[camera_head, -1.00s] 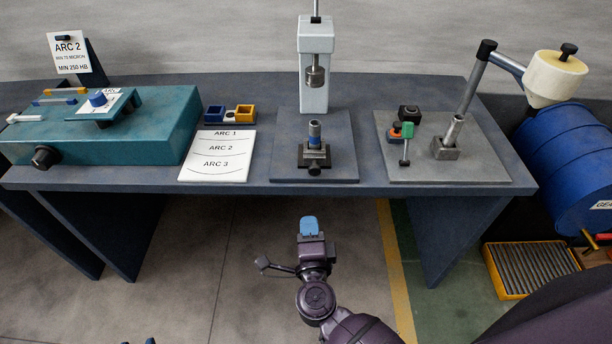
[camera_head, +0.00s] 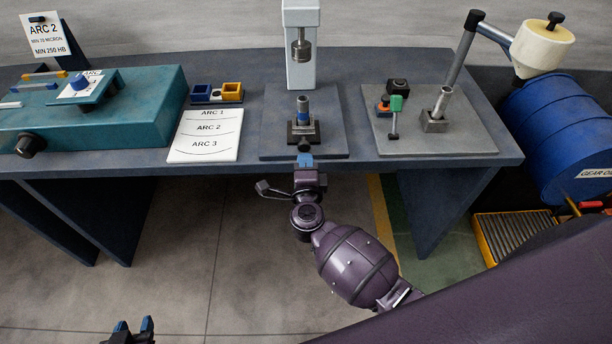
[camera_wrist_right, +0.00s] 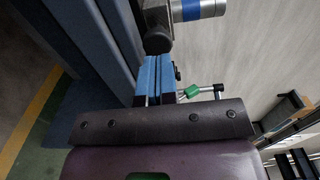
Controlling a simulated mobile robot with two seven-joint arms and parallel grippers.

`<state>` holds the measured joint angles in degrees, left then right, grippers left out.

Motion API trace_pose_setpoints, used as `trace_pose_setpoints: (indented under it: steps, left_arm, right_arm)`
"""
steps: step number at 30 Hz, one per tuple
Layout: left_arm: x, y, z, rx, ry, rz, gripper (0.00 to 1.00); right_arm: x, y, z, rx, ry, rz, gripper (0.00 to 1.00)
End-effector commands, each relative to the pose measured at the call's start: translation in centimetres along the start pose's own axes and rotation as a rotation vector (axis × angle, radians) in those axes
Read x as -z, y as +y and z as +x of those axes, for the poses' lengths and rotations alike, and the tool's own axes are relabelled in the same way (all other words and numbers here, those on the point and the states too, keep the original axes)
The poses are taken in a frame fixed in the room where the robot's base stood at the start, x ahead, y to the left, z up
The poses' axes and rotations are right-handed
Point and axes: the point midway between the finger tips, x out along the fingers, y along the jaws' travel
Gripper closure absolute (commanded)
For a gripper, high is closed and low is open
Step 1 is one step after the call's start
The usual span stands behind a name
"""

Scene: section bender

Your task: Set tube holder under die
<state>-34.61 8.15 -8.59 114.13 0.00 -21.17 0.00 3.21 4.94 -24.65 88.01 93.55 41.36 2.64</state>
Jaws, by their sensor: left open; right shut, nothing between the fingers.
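The tube holder (camera_head: 302,132) is a dark block with a short grey tube with a blue band (camera_head: 303,108) standing upright in it. It sits on the grey plate (camera_head: 275,148) in front of the press (camera_head: 300,68), nearer the front than the hanging die (camera_head: 301,48). My right gripper (camera_head: 305,160) is shut and empty at the plate's front edge, just in front of the holder's dark knob. In the right wrist view its blue fingers (camera_wrist_right: 153,76) lie close to the dark knob (camera_wrist_right: 158,38); contact is unclear. My left gripper (camera_head: 134,327) is open and empty, low at the left.
A teal machine (camera_head: 130,120) and a white arc sheet (camera_head: 206,136) stand to the left, with small coloured bins (camera_head: 217,92) behind. At the right, a grey plate (camera_head: 455,146) carries a green-handled clamp (camera_head: 396,104) and an angled tube socket (camera_head: 438,112). A blue drum (camera_head: 560,135) stands beyond.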

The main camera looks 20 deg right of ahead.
Motion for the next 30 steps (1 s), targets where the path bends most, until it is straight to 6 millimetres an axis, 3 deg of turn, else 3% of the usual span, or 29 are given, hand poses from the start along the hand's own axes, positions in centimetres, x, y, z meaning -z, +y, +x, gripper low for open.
trace_pose_setpoints:
  steps: [7,22,30]
  left_arm:
    - [-0.3,0.0,-0.1,0.001,-0.004,0.000,0.57]
    - [0.1,0.0,0.2,-0.001,0.003,0.001,0.57]
    - [-0.1,0.1,0.4,-0.002,0.004,0.002,0.57]
  right_arm:
    - [0.0,0.0,2.1,0.001,0.001,0.000,1.00]
    - [0.0,0.0,2.8,0.001,0.001,0.001,1.00]
    - [0.0,0.0,6.1,0.001,0.002,0.001,1.00]
